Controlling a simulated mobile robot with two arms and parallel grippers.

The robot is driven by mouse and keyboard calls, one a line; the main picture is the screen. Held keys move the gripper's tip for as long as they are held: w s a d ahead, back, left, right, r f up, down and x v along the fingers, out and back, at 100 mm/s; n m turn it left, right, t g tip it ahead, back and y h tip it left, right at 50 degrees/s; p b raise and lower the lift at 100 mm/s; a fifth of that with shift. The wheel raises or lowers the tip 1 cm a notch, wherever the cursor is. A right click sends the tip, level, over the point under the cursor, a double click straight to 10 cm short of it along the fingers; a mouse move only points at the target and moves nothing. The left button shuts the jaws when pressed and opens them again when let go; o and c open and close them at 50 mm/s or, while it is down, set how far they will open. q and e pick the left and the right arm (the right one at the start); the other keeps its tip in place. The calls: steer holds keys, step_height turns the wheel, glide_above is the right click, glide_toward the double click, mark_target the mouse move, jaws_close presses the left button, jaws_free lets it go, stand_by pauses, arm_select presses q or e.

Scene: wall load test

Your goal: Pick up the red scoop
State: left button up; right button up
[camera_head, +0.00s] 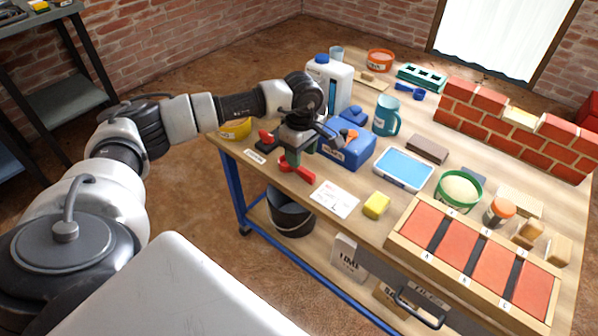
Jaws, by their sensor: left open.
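The red scoop (299,174) lies near the front left edge of the wooden workbench (312,196). Its near end shows; the rest is partly hidden behind my left gripper. My left gripper (293,156) is open and comes down from above, its fingertips right at the scoop in this view. I cannot tell whether they touch it or are on both sides of it. My right gripper is not in view.
A blue box (350,154) and a white jug (340,88) stand close beside the gripper. A smaller red item (265,137) is to its left. A white card (335,199), yellow sponge (377,205) and wooden tray (397,238) lie rightward. A brick wall (515,128) stands behind.

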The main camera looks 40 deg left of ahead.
mark_target(303, 170)
arm_select(q)
steer(key=f, duration=0.3)
steer(key=f+b, duration=0.1)
steer(key=f, duration=0.1)
steer(key=shift+w+d+f, duration=0.15)
steer(key=shift+d+f, duration=0.1)
steer(key=shift+f, duration=0.1)
steer(key=shift+c, duration=0.2)
jaws_close()
